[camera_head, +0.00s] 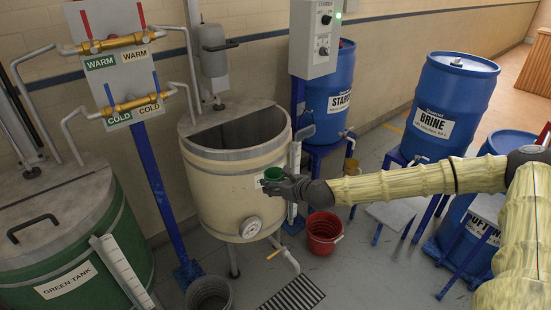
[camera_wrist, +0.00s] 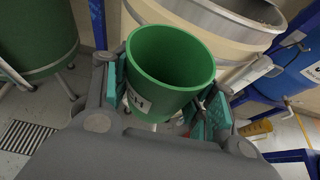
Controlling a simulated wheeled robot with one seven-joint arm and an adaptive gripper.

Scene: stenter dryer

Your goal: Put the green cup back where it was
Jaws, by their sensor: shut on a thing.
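The green cup (camera_wrist: 172,62) is held between the two teal-padded fingers of my gripper (camera_wrist: 165,100) in the wrist view. It is upright, its open mouth faces the camera, and its inside looks empty. Part of a label with the letters "CH" shows on its side. In the head view the cup (camera_head: 272,174) is small, at the tip of my gripper (camera_head: 277,183), in front of the cream tank (camera_head: 215,182). I cannot tell whether the cup touches the tank. The cup's underside is hidden.
A red bucket (camera_head: 323,232) stands on the floor below my forearm. A grey bucket (camera_head: 209,294) and a floor grate (camera_head: 292,294) are in front. The green tank (camera_head: 60,235) is at left. Blue drums, including the brine drum (camera_head: 450,100), stand on stands at right.

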